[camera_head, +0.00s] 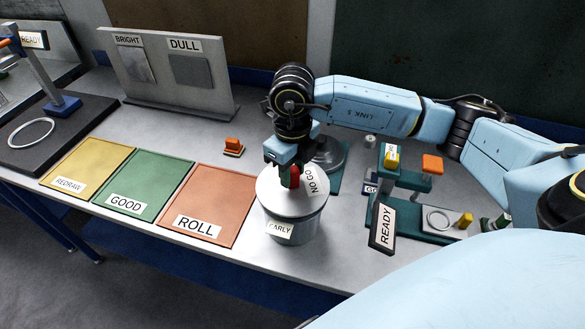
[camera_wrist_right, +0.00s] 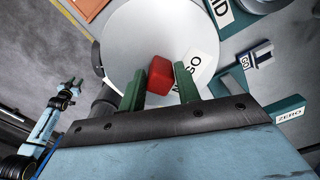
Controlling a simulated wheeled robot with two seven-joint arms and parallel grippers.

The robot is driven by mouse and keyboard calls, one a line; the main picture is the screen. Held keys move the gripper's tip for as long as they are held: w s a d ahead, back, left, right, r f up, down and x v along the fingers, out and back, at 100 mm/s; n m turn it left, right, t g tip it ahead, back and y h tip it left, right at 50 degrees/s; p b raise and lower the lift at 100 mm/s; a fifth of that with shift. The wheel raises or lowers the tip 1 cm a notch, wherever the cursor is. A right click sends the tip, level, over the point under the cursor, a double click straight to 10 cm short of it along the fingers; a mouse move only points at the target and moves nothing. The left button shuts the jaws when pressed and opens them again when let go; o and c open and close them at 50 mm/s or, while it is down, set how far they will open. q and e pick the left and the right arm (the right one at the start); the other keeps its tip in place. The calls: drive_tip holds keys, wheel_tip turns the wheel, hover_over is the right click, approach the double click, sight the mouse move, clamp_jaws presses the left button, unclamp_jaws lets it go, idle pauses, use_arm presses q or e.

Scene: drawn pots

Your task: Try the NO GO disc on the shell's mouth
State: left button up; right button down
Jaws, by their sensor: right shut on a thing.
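The shell (camera_head: 296,222) is a pale metal cylinder with an EARLY label, standing upright near the table's front edge. The NO GO disc (camera_head: 277,193) is a wide pale plate with a red knob, lying level over the shell's mouth. I cannot tell whether it rests on the rim or sits slightly in or above it. My right gripper (camera_head: 289,172) is over the disc, shut on the red knob. In the right wrist view, the green fingers flank the red knob (camera_wrist_right: 160,76) and the disc (camera_wrist_right: 150,35) hides the mouth. My left gripper (camera_wrist_right: 70,90) shows small at the left there.
Left of the shell lie the ROLL (camera_head: 215,200), GOOD (camera_head: 145,190) and REDRAW (camera_head: 85,170) mats. A BRIGHT/DULL board (camera_head: 170,75) stands behind. Right are a READY sign (camera_head: 384,228) and a gauge stand (camera_head: 430,215).

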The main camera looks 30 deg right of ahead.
sight(293, 169)
drive_tip(key=shift+f+b, duration=0.4)
drive_tip(key=shift+f, duration=0.05)
drive_tip(key=c, duration=0.9)
unclamp_jaws()
wheel_tip(293, 169, up, 13)
drive_tip(key=shift+r+b, duration=0.2)
drive_tip(key=shift+b, duration=0.4)
